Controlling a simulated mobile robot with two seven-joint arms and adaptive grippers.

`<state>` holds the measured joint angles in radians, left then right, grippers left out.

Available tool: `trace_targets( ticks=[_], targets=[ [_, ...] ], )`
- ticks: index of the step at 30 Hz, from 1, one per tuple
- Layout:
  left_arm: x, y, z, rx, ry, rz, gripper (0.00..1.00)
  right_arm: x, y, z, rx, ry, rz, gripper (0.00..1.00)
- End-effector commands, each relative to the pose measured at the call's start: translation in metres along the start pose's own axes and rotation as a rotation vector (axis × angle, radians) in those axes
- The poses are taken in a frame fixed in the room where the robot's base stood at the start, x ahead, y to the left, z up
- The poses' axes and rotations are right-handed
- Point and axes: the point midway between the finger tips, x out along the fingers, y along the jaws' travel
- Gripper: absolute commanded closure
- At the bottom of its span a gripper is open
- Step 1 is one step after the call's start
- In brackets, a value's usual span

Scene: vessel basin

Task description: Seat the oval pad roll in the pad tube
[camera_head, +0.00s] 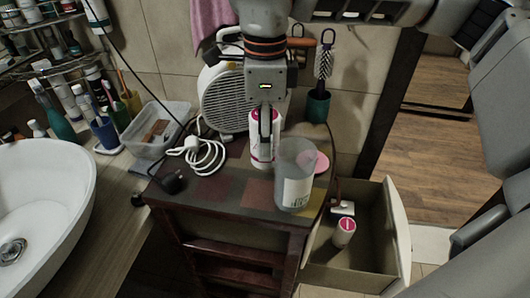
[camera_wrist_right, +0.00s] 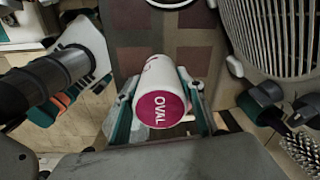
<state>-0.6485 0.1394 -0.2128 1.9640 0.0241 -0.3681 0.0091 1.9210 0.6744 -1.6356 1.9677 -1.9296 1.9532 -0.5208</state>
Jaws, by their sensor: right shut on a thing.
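My right gripper (camera_head: 268,140) points down and is shut on the oval pad roll (camera_head: 258,150), a white roll with pink print. In the right wrist view, the roll (camera_wrist_right: 160,107) sits between the fingers, its pink end marked OVAL towards the camera. In the head view, the roll is upright. The translucent grey pad tube (camera_head: 296,165) stands upright on the cabinet top, just right of the roll and nearer the front, with a white label. The roll is outside the tube. I cannot tell whether it touches the cabinet top. My left gripper is not in view.
A fan heater (camera_head: 222,98) is close behind left, with a white cable (camera_head: 203,155). A brush in a teal cup (camera_head: 318,106) stands behind right. A pink disc (camera_head: 321,162) lies beside the tube. An open drawer (camera_head: 365,262) holds another pink-topped roll (camera_head: 344,232).

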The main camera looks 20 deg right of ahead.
Motion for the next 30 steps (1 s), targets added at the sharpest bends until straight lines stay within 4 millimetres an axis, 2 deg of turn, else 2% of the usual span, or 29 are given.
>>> trace_targets(
  ticks=[4,9,12,23,24,25,30],
  targets=[
    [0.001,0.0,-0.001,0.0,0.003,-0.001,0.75,0.011,0.0,0.0,-0.001,0.001,0.001,0.83],
    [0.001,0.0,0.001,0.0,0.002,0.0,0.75,0.036,0.001,-0.001,-0.001,0.002,0.004,0.83],
    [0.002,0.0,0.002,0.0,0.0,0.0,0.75,0.044,0.0,-0.001,0.0,0.001,0.001,0.83],
    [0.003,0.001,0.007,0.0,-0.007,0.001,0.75,0.047,0.0,0.0,0.0,0.0,0.001,0.83],
    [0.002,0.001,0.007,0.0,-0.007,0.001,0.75,0.047,0.0,0.0,0.0,0.0,0.0,0.54],
    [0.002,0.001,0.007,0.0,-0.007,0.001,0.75,0.047,0.0,0.0,0.0,0.0,0.0,0.46],
    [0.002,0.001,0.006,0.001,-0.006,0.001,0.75,0.046,0.0,0.0,0.0,0.0,0.0,0.45]
  ],
)
